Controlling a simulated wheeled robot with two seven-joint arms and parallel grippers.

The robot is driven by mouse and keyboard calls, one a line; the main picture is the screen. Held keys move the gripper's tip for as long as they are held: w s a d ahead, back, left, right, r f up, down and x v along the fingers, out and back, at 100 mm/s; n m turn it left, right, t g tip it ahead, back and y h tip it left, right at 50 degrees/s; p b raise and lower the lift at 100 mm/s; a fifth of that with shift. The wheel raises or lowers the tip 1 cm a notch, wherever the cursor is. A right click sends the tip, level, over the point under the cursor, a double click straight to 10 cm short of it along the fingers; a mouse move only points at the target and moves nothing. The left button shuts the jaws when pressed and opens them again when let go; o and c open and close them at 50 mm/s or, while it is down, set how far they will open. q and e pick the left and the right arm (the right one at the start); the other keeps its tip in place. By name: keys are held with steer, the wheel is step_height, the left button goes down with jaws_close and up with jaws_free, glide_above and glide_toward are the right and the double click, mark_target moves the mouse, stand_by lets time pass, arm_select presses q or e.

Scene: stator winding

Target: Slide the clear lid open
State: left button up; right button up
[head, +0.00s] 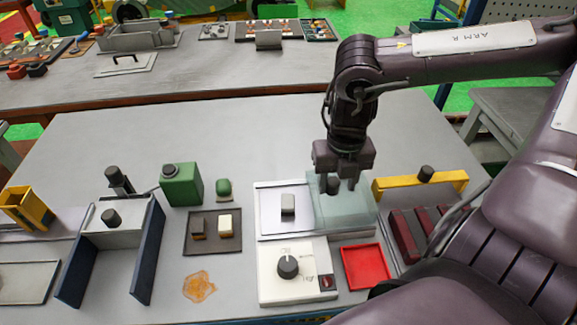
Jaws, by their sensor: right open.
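The clear lid (350,211) is a pale, see-through greenish cover over the right part of a white tray (268,225). The tray's left part is uncovered and a small grey block (288,204) stands in it. My right gripper (341,188) points down over the lid's upper left part, with its fingers apart. A dark shape shows at the left finger, by the lid's left part; I cannot tell whether the fingers touch the lid. My left gripper is not in view.
A white box with a black knob (288,267) stands in front of the tray, beside a red tray (366,267). A yellow bracket (420,184) stands right of the lid. A green block (181,184) and a dark tray (213,245) are to the left.

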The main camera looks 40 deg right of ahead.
steer(key=shift+s+f, duration=0.1)
steer(key=shift+s, duration=0.1)
steer(key=shift+w+d+r+p, duration=0.1)
steer(key=shift+w+r+p, duration=0.05)
steer(key=shift+r+p, duration=0.3)
steer(key=shift+w+d+r+p, duration=0.1)
steer(key=shift+r+p, duration=0.35)
step_height(320, 180, up, 2)
steer(key=shift+a+r+p, duration=0.1)
steer(key=shift+r+p, duration=0.05)
steer(key=shift+p, duration=0.65)
steer(key=shift+r+p, duration=0.75)
steer(key=shift+r, duration=0.25)
steer(key=shift+f, duration=0.1)
